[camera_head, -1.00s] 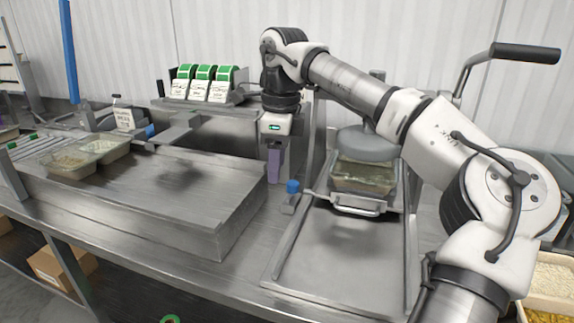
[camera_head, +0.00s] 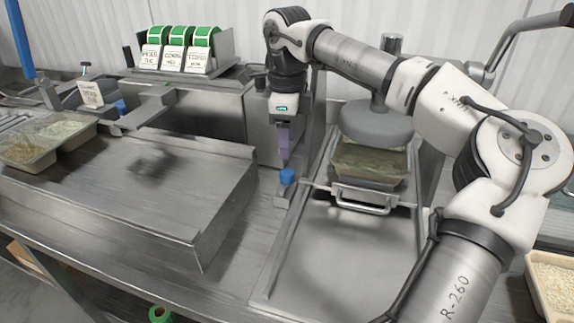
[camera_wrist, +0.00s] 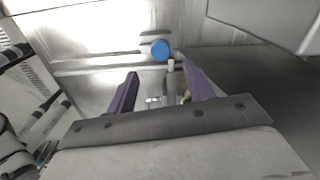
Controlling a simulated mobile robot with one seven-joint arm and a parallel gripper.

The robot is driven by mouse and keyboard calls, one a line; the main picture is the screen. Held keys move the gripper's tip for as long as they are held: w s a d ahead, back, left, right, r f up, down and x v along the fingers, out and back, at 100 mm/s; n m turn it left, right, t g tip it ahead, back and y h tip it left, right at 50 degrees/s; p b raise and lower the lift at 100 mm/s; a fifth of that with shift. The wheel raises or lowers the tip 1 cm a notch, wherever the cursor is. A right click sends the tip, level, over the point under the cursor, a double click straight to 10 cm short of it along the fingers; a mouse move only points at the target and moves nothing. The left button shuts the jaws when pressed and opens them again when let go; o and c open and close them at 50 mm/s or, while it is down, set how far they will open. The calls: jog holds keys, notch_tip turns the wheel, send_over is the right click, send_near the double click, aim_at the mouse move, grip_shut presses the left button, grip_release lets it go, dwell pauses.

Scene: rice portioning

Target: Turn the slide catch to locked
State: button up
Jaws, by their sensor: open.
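A slide catch with a round blue knob (camera_head: 287,176) sits at the left edge of the steel slide frame, near the tray. The knob also shows in the wrist view (camera_wrist: 160,49), just beyond the fingertips, with a small pale post beside it. My gripper (camera_head: 285,157) points down just above the blue knob, its purple fingers close over it. In the wrist view my gripper (camera_wrist: 160,70) has its two fingers spread apart with nothing held between them. I cannot tell whether the fingers touch the catch, nor which way it is turned.
A tray with a front handle (camera_head: 362,199) sits in the slide frame, under a round grey press head (camera_head: 376,127). A raised steel platform (camera_head: 120,190) stands to the left. Label rolls (camera_head: 176,48) stand behind. Food tubs (camera_head: 66,131) lie far left.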

aim_at(287, 172)
notch_tip(287, 172, down, 8)
jog(key=shift+r+p, duration=0.1)
jog(key=shift+p, duration=0.3)
jog(key=shift+c, duration=0.2)
jog(key=c, duration=0.9)
